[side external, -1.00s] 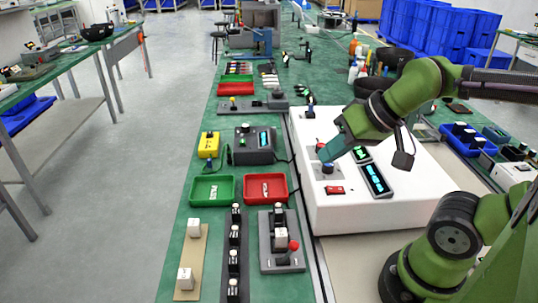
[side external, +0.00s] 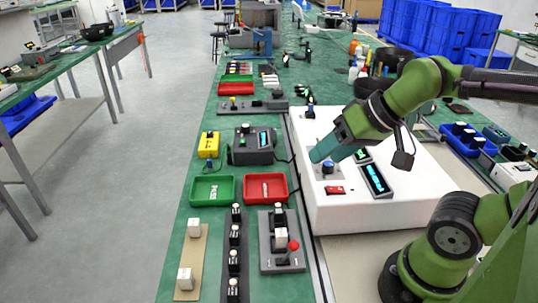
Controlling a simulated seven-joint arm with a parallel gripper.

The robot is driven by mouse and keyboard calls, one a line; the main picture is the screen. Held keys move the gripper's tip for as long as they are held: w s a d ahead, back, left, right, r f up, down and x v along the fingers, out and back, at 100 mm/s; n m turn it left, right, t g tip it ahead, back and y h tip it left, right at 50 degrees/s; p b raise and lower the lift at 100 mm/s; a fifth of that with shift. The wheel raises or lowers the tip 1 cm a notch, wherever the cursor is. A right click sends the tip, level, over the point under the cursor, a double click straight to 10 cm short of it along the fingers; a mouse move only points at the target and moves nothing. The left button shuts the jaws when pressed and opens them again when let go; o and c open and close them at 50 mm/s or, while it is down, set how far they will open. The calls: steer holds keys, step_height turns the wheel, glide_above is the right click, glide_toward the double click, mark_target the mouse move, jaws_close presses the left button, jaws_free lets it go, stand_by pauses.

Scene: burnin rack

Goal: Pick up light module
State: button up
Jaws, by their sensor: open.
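My gripper (side external: 316,157) hangs over the white console at right, tilted down and to the left, with nothing visible held in it. The finger gap is hard to make out from this side. Several small dark modules with white tops stand in a row on a black strip (side external: 235,249); I cannot tell which module is the light module. A grey fixture (side external: 268,262) with a red-knobbed lever (side external: 293,245) holds a white block (side external: 281,237). Two white cubes (side external: 185,278) sit on a tan strip (side external: 197,247). My gripper is well apart from all of these.
The white console (side external: 345,212) carries a blue knob (side external: 328,167), a red switch (side external: 335,190) and lit displays (side external: 376,180). A green tray (side external: 212,189) and a red tray (side external: 265,188) lie left of it. A grey box with a display (side external: 252,146) stands behind them.

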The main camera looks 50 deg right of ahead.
steer(key=m+g+h, duration=0.2)
steer(key=m+g, duration=0.3)
steer(key=g, duration=0.2)
glide_above(278, 207)
step_height(278, 207, down, 5)
step_height(278, 207, down, 11)
steer(key=shift+w+a+r, duration=0.1)
steer(key=shift+s+f, duration=0.2)
steer(key=shift+f, duration=2.5)
steer(key=shift+c, duration=0.4)
jaws_close()
